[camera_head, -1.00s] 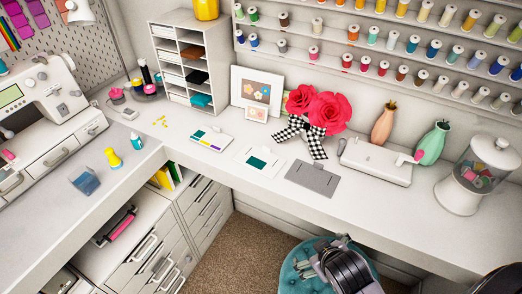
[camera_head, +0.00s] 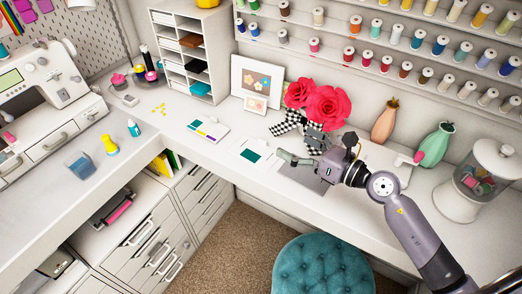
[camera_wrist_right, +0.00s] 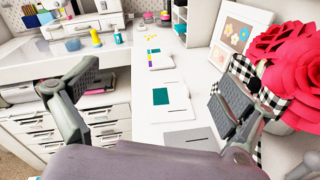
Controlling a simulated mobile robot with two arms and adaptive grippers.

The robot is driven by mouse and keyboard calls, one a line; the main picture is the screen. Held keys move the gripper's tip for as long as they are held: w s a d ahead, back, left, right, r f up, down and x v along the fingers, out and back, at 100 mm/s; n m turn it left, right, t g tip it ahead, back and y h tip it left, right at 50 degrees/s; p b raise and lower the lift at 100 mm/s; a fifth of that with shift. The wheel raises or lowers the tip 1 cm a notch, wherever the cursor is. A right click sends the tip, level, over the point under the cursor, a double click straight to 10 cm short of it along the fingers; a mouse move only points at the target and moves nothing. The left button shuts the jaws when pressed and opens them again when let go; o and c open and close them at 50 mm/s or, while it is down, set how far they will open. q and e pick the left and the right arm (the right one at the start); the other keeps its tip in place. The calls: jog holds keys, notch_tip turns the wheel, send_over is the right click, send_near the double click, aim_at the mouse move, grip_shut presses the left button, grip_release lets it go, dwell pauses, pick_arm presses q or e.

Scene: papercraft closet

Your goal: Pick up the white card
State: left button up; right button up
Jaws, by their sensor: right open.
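A white card with a dark teal square (camera_head: 256,146) lies flat on the white desk near its front edge. It also shows in the right wrist view (camera_wrist_right: 174,96), in the space between my fingers. My right gripper (camera_head: 299,150) is open and empty, just right of the card, above a grey card (camera_head: 290,176). In the right wrist view its two fingers are wide apart (camera_wrist_right: 152,97), and the far one is close to the checkered ribbon. The gripper hides part of the grey card. My left gripper is not in view.
Red paper flowers (camera_head: 325,103) with a checkered ribbon (camera_head: 288,122) stand close behind the right gripper. A white tray with colour strips (camera_head: 208,131) lies left of the card. A teal stool (camera_head: 322,270) stands below the desk.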

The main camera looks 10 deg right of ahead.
jog(key=d+f+n+g, duration=0.1)
jog(key=f, duration=0.1)
jog(key=d+f+n+g+h, duration=0.1)
jog(key=d+f+n+g, duration=0.1)
jog(key=f+n, duration=0.1)
jog(key=shift+f+h, duration=0.3)
jog(key=shift+w+f+g, duration=0.1)
jog(key=shift+f+g, duration=0.2)
jog(key=b, duration=0.3)
send_near(257, 153)
jog(key=w+a, duration=0.2)
jog(key=w, duration=0.1)
jog(key=shift+a+r, duration=0.3)
jog(key=shift+r, duration=0.1)
jog(key=b+x, duration=0.3)
jog(key=x, duration=0.3)
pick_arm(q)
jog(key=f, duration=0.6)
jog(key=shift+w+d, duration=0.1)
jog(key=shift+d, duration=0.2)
pick_arm(e)
jog(key=shift+s, duration=0.1)
jog(key=shift+d+r, duration=0.1)
jog(key=shift+c, duration=0.3)
jog(key=shift+c, duration=0.6)
jog(key=shift+s+f, duration=0.15)
jog(key=shift+f, duration=0.05)
grip_shut()
